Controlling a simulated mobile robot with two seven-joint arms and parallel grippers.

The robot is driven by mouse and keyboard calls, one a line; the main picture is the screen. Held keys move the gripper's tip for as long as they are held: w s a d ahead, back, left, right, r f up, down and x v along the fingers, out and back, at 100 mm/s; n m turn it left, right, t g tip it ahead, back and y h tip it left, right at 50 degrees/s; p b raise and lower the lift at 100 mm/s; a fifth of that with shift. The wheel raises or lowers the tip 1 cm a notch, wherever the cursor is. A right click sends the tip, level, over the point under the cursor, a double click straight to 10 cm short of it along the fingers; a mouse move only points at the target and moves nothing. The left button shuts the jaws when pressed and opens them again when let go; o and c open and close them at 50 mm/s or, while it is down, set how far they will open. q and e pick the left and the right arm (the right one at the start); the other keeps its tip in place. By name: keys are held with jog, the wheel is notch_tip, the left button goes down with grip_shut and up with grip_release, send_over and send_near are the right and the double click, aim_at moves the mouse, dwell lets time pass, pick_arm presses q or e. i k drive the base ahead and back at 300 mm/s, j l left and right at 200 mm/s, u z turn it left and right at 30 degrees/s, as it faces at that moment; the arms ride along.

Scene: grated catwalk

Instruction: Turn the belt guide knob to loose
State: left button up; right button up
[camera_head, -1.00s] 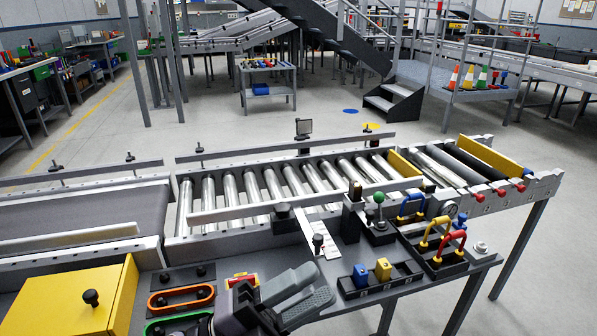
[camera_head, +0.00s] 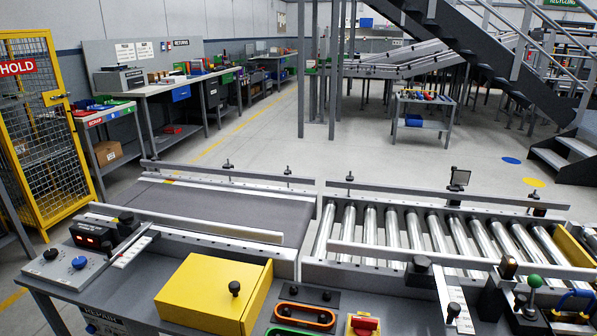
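The belt conveyor (camera_head: 222,207) has a grey belt and a light near guide rail (camera_head: 190,224) running along it. A black knob (camera_head: 126,219) stands by the left part of that rail, apparently the belt guide knob. A white scale plate with small marks (camera_head: 133,251) lies just in front of it; its lettering is too small to read. A similar black knob (camera_head: 422,263) and scale plate (camera_head: 458,312) are at the roller conveyor (camera_head: 400,228). Neither of my grippers is in view.
A control box with a red display (camera_head: 92,235) and a panel with a blue button (camera_head: 79,263) are at the left end. A yellow box with a black knob (camera_head: 212,287) stands at the front middle. Several handles and a red switch (camera_head: 364,325) line the front edge.

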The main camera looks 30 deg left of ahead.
aim_at(126, 218)
jog(key=u, duration=1.95)
jog(key=j+z, duration=0.1)
jog(key=z, duration=0.3)
jog(key=i+j+z, duration=0.1)
jog(key=z, duration=0.35)
jog(key=j+z, duration=0.2)
jog(key=z, duration=0.2)
jog(key=j+z, duration=0.45)
jog(key=j, duration=0.3)
jog(key=j+z, duration=0.1)
jog(key=j, duration=0.55)
jog(key=k+j, duration=0.1)
jog(key=j, duration=0.55)
jog(key=j+z, duration=0.05)
